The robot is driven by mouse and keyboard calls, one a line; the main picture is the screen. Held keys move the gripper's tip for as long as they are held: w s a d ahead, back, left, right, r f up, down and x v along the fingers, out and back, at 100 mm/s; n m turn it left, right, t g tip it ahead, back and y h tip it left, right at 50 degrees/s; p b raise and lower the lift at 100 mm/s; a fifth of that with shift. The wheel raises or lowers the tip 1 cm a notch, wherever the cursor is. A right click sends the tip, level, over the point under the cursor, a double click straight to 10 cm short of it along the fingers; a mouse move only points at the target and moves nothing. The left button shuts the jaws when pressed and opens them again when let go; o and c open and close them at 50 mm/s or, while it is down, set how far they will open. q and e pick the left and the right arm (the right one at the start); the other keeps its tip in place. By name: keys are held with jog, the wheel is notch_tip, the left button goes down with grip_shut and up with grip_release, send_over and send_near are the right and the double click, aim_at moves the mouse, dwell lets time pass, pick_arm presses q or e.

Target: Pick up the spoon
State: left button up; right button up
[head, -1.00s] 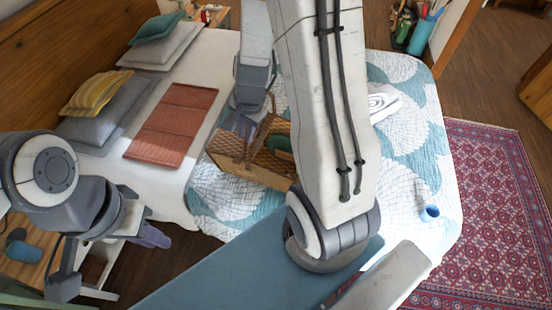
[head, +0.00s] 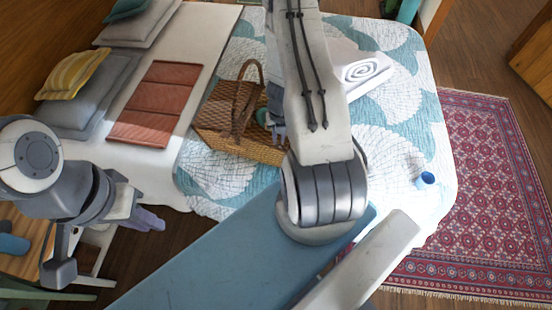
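I cannot make out a spoon in the head view. A wicker basket (head: 240,143) with a raised handle stands on the bed, its lid part seems to cover the left side. A teal item (head: 262,116) shows at its right side, mostly hidden. My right gripper (head: 278,132) is over the basket's right end, partly hidden behind my own arm, and I cannot tell whether it is open. My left gripper (head: 150,221) hangs beside the bed at the left, away from the basket; its finger gap is not clear.
A rolled white towel (head: 362,70) and a blue cup (head: 426,180) are on the quilt. A red folded cloth (head: 158,103) and pillows (head: 90,85) lie to the left. A patterned rug (head: 480,210) covers the floor at right. The quilt between towel and cup is clear.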

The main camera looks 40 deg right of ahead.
notch_tip(320, 180, down, 7)
jog(key=b, duration=0.5)
jog(key=shift+w+d+r, duration=0.1)
jog(key=shift+d+r, duration=0.05)
jog(key=shift+r, duration=0.15)
grip_shut()
dwell(1.0)
